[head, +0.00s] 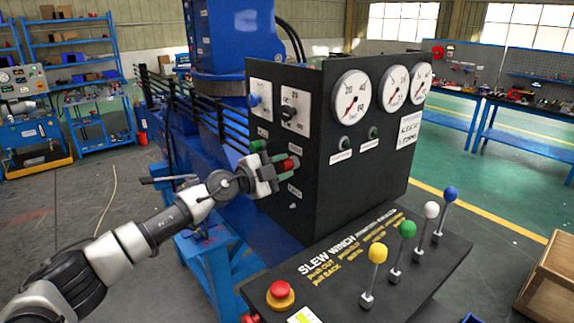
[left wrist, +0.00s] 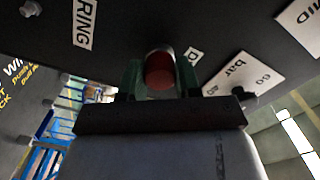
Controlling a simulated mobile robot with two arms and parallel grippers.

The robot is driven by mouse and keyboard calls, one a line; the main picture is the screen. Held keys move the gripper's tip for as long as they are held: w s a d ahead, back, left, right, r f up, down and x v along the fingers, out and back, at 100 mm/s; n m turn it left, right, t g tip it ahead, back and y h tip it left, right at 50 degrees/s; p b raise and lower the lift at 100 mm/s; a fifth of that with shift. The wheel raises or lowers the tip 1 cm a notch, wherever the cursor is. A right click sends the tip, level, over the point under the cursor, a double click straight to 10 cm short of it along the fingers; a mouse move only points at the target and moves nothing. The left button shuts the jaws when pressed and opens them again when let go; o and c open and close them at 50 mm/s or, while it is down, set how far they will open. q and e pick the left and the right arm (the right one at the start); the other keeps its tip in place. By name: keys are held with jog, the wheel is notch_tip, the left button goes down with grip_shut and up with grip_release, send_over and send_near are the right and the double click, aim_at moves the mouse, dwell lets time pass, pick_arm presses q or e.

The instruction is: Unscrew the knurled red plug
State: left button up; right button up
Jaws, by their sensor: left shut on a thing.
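The knurled red plug (head: 290,164) is on the side face of the black control cabinet, low down among small white labels. My left gripper (head: 280,170) reaches it from the left and is shut on it. In the left wrist view the red plug (left wrist: 159,72) sits between the two green fingertips (left wrist: 160,80), its round end facing the camera. Whether its threads are still in the panel cannot be seen; the fingers and the plug hide that spot. My right gripper is not in view.
The black cabinet (head: 345,190) has gauges (head: 350,97) on its front and a dark selector knob (head: 288,112) above the plug. Below stands a lever console with a red mushroom button (head: 281,291) and a yellow-topped lever (head: 377,254). A wooden crate (head: 552,285) is at right.

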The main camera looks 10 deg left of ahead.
pick_arm(q)
jog(key=shift+f+n, duration=0.2)
jog(key=shift+n, duration=0.6)
jog(key=n, duration=0.5)
jog(key=o, duration=0.6)
jog(key=shift+c, duration=0.2)
jog(key=o, duration=0.5)
jog(key=shift+s+a+r, duration=0.1)
jog(key=shift+a+r, duration=0.05)
jog(key=shift+c, duration=0.8)
